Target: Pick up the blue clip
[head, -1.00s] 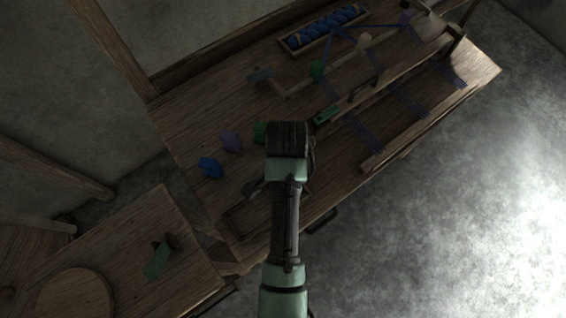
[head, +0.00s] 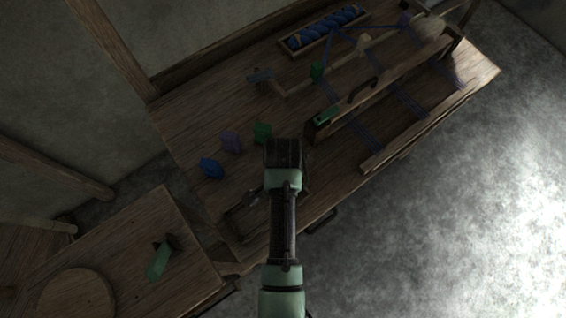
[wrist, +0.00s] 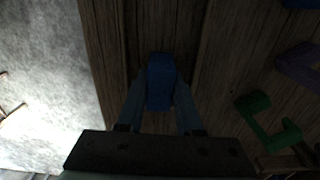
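A blue clip (wrist: 160,82) shows in the wrist view, upright in the picture between the two fingers of my gripper (wrist: 161,92). The fingers stand on either side of it and look spread apart. Dimness hides whether they touch it. In the head view my arm hides this clip and most of the gripper, which is over the front part of the loom bench. Another blue clip (head: 210,168) stands on the bench to the left in the head view.
A purple clip (head: 230,142) and a green clip (head: 262,132) stand on the loom bench (head: 185,120). A tray of blue yarn (head: 322,30) lies at the back. A raised wooden beam (head: 345,110) is right of my arm. A side table (head: 120,240) stands lower left.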

